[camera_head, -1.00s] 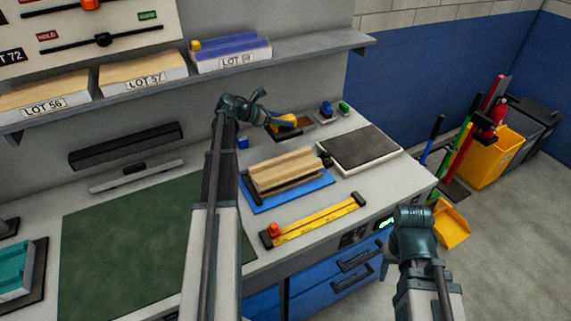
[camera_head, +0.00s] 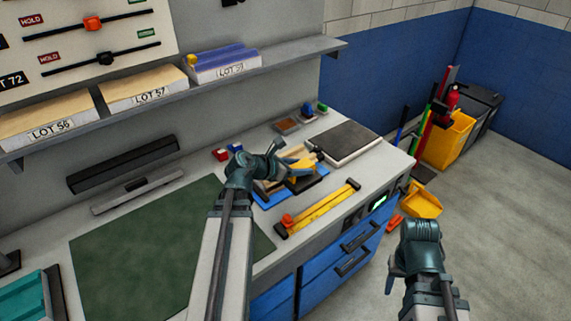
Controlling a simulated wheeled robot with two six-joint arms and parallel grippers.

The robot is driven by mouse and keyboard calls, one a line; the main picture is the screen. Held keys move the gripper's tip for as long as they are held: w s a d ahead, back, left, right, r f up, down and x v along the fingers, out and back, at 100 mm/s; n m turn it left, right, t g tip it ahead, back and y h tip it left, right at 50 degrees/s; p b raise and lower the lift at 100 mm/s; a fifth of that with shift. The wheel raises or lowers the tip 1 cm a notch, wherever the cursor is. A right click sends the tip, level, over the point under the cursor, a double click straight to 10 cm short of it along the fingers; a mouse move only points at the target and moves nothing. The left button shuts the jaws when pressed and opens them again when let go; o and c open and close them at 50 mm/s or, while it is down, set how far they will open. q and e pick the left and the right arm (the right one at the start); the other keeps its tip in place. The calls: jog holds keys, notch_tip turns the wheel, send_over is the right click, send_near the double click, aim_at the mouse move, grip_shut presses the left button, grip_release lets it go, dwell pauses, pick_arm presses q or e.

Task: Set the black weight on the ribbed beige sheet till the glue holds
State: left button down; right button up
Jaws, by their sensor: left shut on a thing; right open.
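The ribbed beige sheet (camera_head: 266,185) lies on a blue board (camera_head: 265,201) on the bench, largely hidden behind my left gripper. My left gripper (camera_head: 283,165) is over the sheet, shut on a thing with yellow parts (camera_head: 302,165). A dark block (camera_head: 305,184) just below the yellow parts looks like the black weight; whether it touches the sheet cannot be told. My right gripper (camera_head: 392,275) is open and empty, out over the floor in front of the bench.
A yellow bar clamp (camera_head: 320,208) lies in front of the board. A dark-topped plate (camera_head: 345,141) is to its right, small trays (camera_head: 287,127) behind. A green mat (camera_head: 140,250) covers the left bench. A shelf (camera_head: 180,86) with labelled lots hangs above.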

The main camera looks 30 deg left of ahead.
pick_arm(q)
jog(key=w+a+f+b, duration=0.1)
jog(key=w+a, duration=0.9)
jog(key=shift+a+f, duration=0.15)
jog(key=shift+a, duration=0.25)
jog(key=shift+w, duration=0.1)
jog(key=f+b, duration=0.2)
jog(key=a+f+b, duration=0.1)
jog(key=b, duration=0.1)
jog(key=shift+w+f, duration=0.35)
jog(key=shift+f+b, duration=0.35)
jog(key=shift+f, duration=0.1)
jog(key=shift+c, duration=1.2)
grip_release()
